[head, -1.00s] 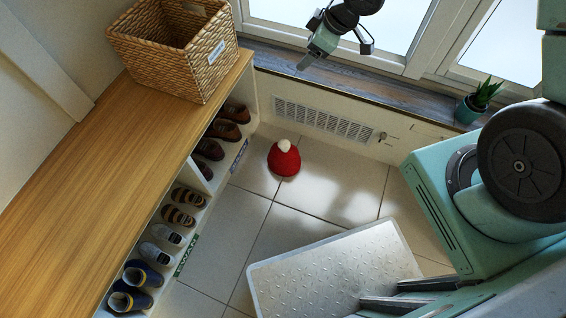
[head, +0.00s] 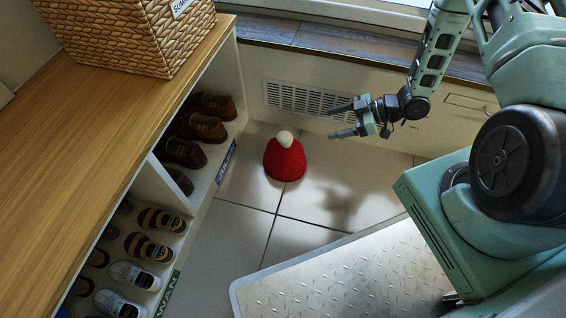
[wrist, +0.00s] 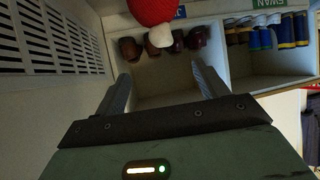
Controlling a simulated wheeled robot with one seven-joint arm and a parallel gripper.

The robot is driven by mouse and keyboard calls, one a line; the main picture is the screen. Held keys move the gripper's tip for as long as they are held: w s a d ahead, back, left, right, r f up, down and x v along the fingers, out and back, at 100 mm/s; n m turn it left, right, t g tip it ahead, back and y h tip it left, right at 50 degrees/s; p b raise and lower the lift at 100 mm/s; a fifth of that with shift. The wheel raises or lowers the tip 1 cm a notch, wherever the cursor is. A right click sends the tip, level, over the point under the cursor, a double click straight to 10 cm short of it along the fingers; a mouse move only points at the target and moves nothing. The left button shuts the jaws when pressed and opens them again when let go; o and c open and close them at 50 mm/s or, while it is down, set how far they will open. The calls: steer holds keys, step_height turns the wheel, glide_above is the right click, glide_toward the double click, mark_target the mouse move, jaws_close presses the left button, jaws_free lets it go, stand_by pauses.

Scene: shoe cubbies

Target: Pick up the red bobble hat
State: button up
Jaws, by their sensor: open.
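The red bobble hat (head: 285,160) with a white bobble stands upright on the tiled floor, between the shoe cubbies and the vent wall. In the wrist view the hat (wrist: 153,10) shows at the top edge, partly cut off, with its white bobble pointing down in the picture. My gripper (head: 335,121) is open and empty, to the right of the hat in the head view and apart from it. In the wrist view the two fingers of my gripper (wrist: 160,82) are spread wide with nothing between them.
The shoe cubbies (head: 150,180) with several shoes stand left of the hat under a wooden top. A wicker basket (head: 135,32) sits on that top. A wall vent (head: 300,100) is behind the hat. A metal-patterned platform (head: 340,275) lies in front; bare tiles surround the hat.

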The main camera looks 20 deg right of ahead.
mark_target(292, 137)
steer(key=b+x, duration=0.3)
steer(key=x, duration=0.3)
steer(key=b+x, duration=0.4)
steer(key=x, duration=0.2)
steer(key=shift+s+d+f, duration=0.1)
steer(key=shift+s+f, duration=0.1)
steer(key=shift+f, duration=0.05)
steer(key=shift+w+a, duration=0.15)
steer(key=shift+a, duration=0.1)
steer(key=b+x, duration=0.4)
steer(key=shift+f, duration=0.25)
steer(key=shift+w+a+b, duration=0.2)
steer(key=shift+a+b, duration=0.15)
steer(key=shift+a, duration=0.1)
steer(key=c, duration=1.3)
